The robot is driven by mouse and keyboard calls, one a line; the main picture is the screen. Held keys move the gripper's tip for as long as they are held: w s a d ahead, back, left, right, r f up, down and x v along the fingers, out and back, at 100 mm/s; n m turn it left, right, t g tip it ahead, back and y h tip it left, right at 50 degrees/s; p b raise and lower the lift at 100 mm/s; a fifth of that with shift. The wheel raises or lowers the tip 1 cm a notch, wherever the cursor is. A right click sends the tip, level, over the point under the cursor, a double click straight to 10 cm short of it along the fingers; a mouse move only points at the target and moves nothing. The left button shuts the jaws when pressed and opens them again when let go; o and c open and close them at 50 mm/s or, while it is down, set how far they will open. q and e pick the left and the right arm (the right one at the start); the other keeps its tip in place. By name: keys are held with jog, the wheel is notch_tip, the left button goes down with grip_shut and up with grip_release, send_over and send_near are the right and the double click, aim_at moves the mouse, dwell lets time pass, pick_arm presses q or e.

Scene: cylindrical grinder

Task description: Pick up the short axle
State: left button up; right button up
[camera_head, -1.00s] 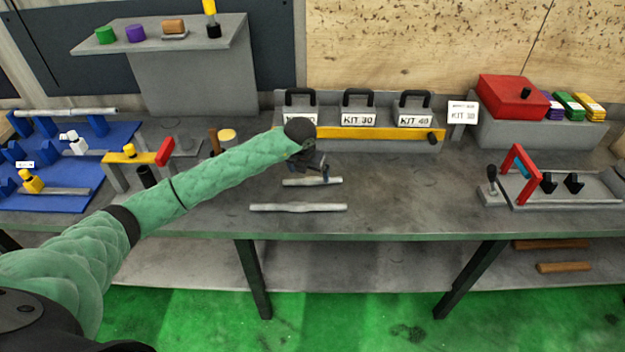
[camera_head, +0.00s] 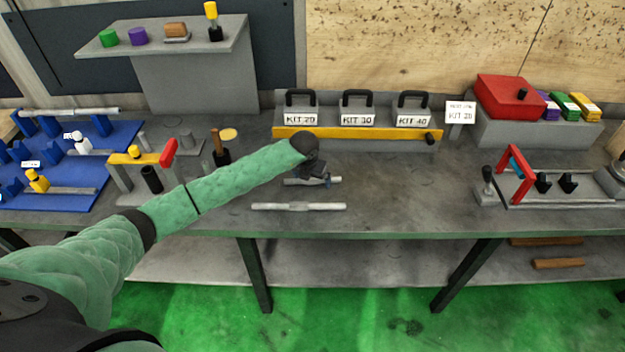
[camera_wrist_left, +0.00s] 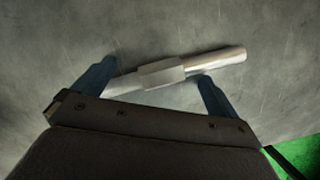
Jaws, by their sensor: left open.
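The short axle (camera_head: 291,182) is a grey stepped rod lying on the workbench, partly hidden by my left gripper (camera_head: 322,181) in the head view. In the left wrist view the short axle (camera_wrist_left: 163,73) lies slanted, with a thicker middle section. The open left gripper (camera_wrist_left: 157,72) has its two blue fingers spread along the axle, near its left part and right of its thick middle. I cannot tell whether they touch it. A longer grey axle (camera_head: 298,206) lies nearer the bench's front edge. My right gripper is not in view.
Kit boxes (camera_head: 357,115) stand behind a yellow bar (camera_head: 357,134) at the back. A fixture with a red handle (camera_head: 516,175) is at the right. A blue rack (camera_head: 70,190) and a yellow-topped stand (camera_head: 133,158) are at the left. The bench (camera_head: 410,195) between is mostly clear.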

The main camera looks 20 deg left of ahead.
pick_arm(q)
jog(key=c, duration=1.8)
jog(key=shift+c, duration=0.8)
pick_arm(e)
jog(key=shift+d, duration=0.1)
